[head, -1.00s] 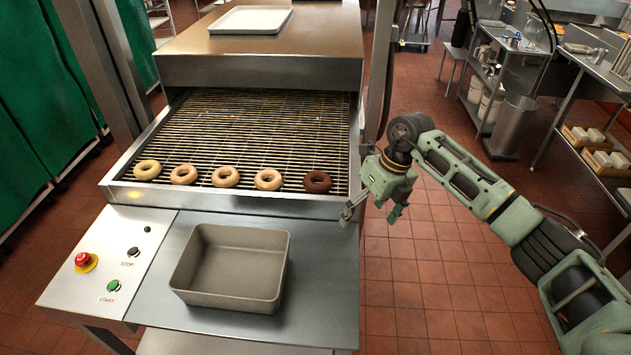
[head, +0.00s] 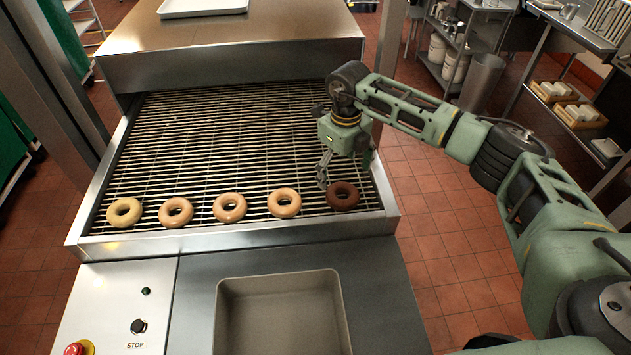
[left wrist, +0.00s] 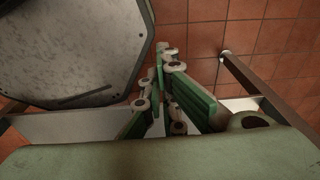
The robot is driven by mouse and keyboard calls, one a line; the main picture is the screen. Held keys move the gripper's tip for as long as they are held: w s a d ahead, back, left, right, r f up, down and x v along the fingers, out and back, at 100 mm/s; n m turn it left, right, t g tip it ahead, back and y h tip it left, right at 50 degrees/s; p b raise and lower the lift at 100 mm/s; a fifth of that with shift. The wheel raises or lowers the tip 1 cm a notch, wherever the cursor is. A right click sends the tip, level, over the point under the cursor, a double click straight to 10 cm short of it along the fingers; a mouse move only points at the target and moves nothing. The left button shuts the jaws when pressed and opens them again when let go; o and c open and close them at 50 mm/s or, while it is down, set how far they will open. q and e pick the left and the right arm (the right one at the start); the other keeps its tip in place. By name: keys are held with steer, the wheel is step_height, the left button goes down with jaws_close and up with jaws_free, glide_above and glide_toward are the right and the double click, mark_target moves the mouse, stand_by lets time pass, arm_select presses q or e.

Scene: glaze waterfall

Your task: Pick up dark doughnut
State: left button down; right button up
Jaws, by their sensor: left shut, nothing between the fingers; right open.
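The dark doughnut (head: 342,196) lies at the right end of a row of doughnuts on the wire conveyor (head: 220,130), near its front edge. My right gripper (head: 345,176) is open and points down just above and behind the dark doughnut, with fingers at either side of its far part. I cannot tell whether they touch it. My left gripper (left wrist: 165,95) shows only in the left wrist view, shut and empty, away from the doughnuts.
Several lighter doughnuts (head: 228,207) lie left of the dark one. A grey bin (head: 281,276) stands on the metal counter in front. A control panel (head: 115,310) with buttons is at the front left. A metal hood (head: 230,50) covers the conveyor's back.

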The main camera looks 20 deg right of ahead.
mark_target(343, 192)
steer(key=shift+f+p, duration=0.3)
steer(key=shift+f, duration=0.4)
steer(key=shift+s+d+f+p, duration=0.4)
steer(key=shift+s+f+p, duration=0.2)
steer(key=shift+s, duration=0.2)
step_height(343, 192, down, 3)
steer(key=shift+a+r+p, duration=0.1)
steer(key=shift+a+p, duration=0.05)
steer(key=shift+p, duration=0.5)
steer(key=shift+w+a+f, duration=0.1)
steer(key=shift+w+f, duration=0.1)
steer(key=shift+f, duration=0.7)
steer(key=shift+s, duration=0.1)
steer(key=c, duration=0.9)
arm_select(q)
steer(key=s+r, duration=0.1)
steer(key=s+d+r, duration=0.1)
steer(key=r, duration=0.1)
steer(key=shift+r, duration=0.2)
arm_select(e)
steer(key=c, duration=0.3)
